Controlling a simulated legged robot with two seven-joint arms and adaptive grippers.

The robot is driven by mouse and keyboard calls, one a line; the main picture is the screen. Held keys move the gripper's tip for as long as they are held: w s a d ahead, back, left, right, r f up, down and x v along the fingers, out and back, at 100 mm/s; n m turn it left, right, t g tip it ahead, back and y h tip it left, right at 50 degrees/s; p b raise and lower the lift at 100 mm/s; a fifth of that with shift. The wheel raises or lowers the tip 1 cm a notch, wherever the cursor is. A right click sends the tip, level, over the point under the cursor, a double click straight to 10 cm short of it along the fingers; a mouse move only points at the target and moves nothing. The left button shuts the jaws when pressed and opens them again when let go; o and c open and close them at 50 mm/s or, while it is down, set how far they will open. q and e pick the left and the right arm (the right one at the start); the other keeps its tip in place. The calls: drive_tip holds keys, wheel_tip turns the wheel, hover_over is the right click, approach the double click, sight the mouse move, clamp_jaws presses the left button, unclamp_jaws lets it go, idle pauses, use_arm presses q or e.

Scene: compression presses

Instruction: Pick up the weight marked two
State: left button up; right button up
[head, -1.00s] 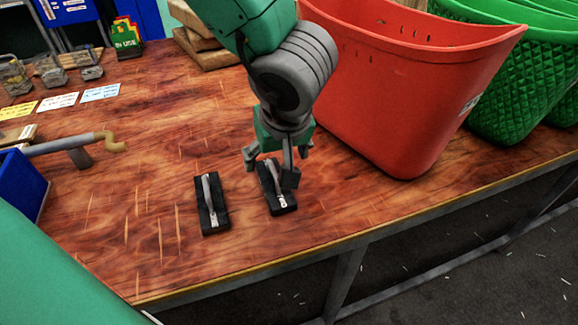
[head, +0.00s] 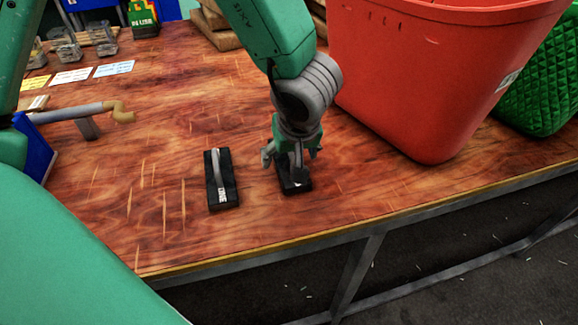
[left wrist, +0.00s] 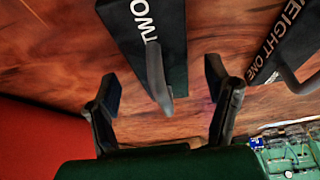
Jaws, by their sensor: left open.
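The weight marked two is a black block with a grey handle; in the head view its block (head: 296,187) is mostly hidden under my left gripper (head: 292,158). In the left wrist view the weight marked two (left wrist: 165,35) shows the white letters "TWO". Its handle stands in the gap between the two fingers of my open left gripper (left wrist: 167,97), with no clear contact. The similar weight marked one (head: 221,180) lies to its left in the head view, and it also shows at the right of the left wrist view (left wrist: 290,42). My right gripper is out of view.
A large red basket (head: 430,90) stands right behind the gripper, with a green basket (head: 545,85) beyond. A blue bin (head: 38,150) and a grey-handled tool (head: 85,117) are at the left. The table's front edge (head: 330,233) is near; wood left of the weights is clear.

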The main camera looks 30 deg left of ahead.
use_arm(q)
drive_tip(key=shift+x, duration=0.95)
drive_tip(key=shift+s+r, duration=0.1)
drive_tip(key=shift+r, duration=0.05)
drive_tip(key=c, duration=1.4)
clamp_jaws()
drive_tip(key=shift+r, duration=0.2)
